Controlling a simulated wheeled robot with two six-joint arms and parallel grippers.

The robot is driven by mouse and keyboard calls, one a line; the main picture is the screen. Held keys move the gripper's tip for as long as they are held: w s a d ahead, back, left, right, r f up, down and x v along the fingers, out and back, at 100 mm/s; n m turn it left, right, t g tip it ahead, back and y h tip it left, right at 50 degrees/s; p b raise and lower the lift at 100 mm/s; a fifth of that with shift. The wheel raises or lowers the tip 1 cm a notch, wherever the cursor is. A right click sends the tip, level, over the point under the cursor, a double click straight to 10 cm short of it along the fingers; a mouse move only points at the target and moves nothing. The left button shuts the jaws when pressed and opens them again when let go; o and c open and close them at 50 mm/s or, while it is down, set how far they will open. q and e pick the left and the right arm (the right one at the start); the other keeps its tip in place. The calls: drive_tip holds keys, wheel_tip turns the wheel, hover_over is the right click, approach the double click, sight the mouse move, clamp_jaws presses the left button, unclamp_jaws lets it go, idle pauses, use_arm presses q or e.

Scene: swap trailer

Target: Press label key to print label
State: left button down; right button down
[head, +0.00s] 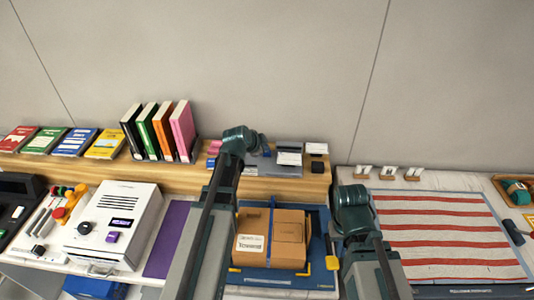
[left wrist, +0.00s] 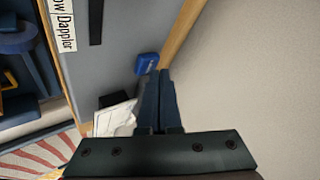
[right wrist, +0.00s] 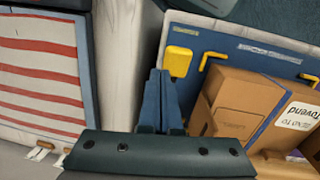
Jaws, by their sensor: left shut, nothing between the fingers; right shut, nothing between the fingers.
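A white box-shaped machine (head: 115,205) stands at the left in the head view. Its sloped front has a small lit display (head: 122,222), a purple key (head: 112,237) and a black round knob (head: 84,228). I cannot read which control is the label key. My left gripper (left wrist: 160,98) is shut and empty, over the grey panel at the back of the table, well right of the machine. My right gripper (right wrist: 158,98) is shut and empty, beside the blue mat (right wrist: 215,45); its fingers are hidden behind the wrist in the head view.
A brown carton (head: 290,240) with a white label lies on the blue mat with yellow corners. Several books (head: 160,130) stand on the wooden shelf. A purple strip (head: 168,238) lies right of the machine. A red-striped board (head: 445,235) lies at the right.

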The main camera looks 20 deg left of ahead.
use_arm(q)
drive_tip(key=shift+f+b, duration=0.45)
drive_tip(key=shift+b, duration=0.05)
use_arm(e)
drive_tip(key=shift+f, duration=0.45)
use_arm(q)
drive_tip(key=shift+r, duration=0.15)
use_arm(e)
drive_tip(key=shift+r, duration=0.15)
use_arm(q)
drive_tip(key=shift+r+p, duration=0.7)
drive_tip(key=shift+p, duration=0.2)
use_arm(e)
drive_tip(key=shift+r, duration=0.75)
